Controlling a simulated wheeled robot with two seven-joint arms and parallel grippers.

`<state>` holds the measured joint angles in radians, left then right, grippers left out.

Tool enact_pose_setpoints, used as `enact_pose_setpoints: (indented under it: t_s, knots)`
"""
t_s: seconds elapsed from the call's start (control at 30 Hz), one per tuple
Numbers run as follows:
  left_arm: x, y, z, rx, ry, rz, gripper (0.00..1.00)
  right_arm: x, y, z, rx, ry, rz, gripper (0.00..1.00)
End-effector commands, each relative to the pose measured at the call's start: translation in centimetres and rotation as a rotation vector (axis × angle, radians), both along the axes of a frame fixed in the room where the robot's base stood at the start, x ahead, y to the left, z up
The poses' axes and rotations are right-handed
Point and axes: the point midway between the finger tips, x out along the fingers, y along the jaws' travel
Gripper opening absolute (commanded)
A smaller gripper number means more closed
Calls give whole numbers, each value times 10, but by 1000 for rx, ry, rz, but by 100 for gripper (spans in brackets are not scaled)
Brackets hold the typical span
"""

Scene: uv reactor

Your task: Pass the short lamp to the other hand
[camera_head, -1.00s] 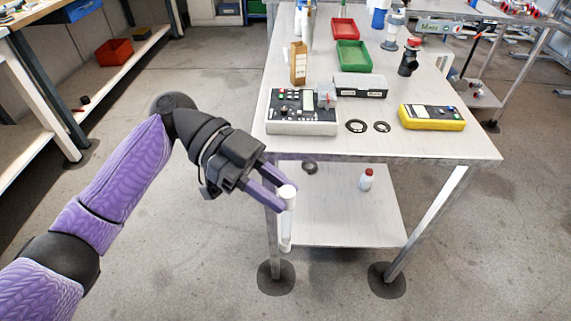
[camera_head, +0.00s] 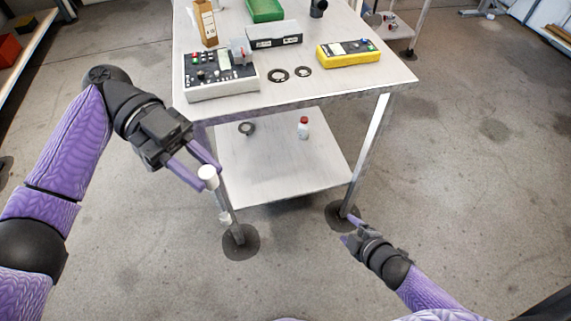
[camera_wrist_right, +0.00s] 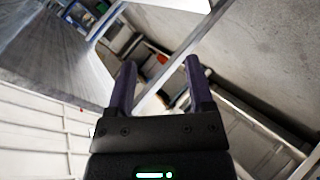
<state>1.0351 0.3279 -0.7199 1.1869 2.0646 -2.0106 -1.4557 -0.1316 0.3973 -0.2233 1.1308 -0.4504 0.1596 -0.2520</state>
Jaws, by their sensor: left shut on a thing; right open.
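The short lamp (camera_head: 208,174) is a small tube with a white cap at its top; a second white end shows lower down, and the part between looks clear. My left gripper (camera_head: 205,173) is shut on it near its top end and holds it upright in the air in front of the table. My right gripper (camera_head: 350,229) is open and empty, low at the right in the head view, well apart from the lamp. Its two fingers also show in the right wrist view (camera_wrist_right: 160,85), with nothing between them.
The metal table (camera_head: 330,85) carries a grey control box (camera_head: 220,82), a yellow meter (camera_head: 348,54), two black rings (camera_head: 279,75), a brown bottle (camera_head: 205,25) and a green tray (camera_head: 265,10). Its lower shelf (camera_head: 285,165) holds a red-capped bottle (camera_head: 303,128).

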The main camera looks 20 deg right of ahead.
Motion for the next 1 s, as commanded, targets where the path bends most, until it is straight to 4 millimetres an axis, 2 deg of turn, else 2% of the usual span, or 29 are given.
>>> enact_pose_setpoints:
  t_s: [0.03, 0.1, 0.17, 0.2, 0.27, 0.3, 0.37, 0.4, 0.43, 0.5, 0.63, 0.73, 0.87, 1.0]
  knots:
    - [0, 0, 0, 0, 0, 0, 0, 26, 6, 30, -51, -114, 105, 68]
    - [0, 0, 0, 0, 0, 0, 0, 57, 21, 78, -144, -293, 278, 68]
    - [0, 0, 0, 0, 0, 0, 0, 76, 38, 121, -238, -453, 435, 68]
    - [0, 0, 0, 0, 0, 1, 0, 85, 51, 151, -311, -565, 545, 68]
    - [0, 0, 0, 0, 0, 1, 0, 89, 72, 196, -436, -740, 721, 68]
    - [0, 0, 0, 0, 0, 1, 0, 87, 88, 224, -532, -861, 843, 68]
    - [0, 0, 0, 0, 0, 1, 0, 77, 110, 263, -689, -1041, 1032, 68]
    - [0, 0, 0, 0, 0, 1, 0, 65, 124, 284, -806, -1160, 1161, 68]
    - [0, 0, 0, 0, 0, 1, 0, 54, 134, 297, -896, -1244, 1257, 68]
    - [0, 0, 0, 0, 0, 1, 0, 29, 150, 318, -1102, -1415, 1464, 68]
    - [0, 0, 0, 0, 0, 1, 0, -2, 160, 330, -1356, -1587, 1699, 68]
    - [0, 0, 0, 0, 0, 1, 0, -10, 161, 332, -1437, -1629, 1766, 68]
    - [0, 0, 0, 0, 0, 1, 0, -10, 163, 331, -1443, -1635, 1773, 68]
    - [0, 0, 0, 0, 0, 1, 0, -6, 182, 323, -1439, -1638, 1766, 68]
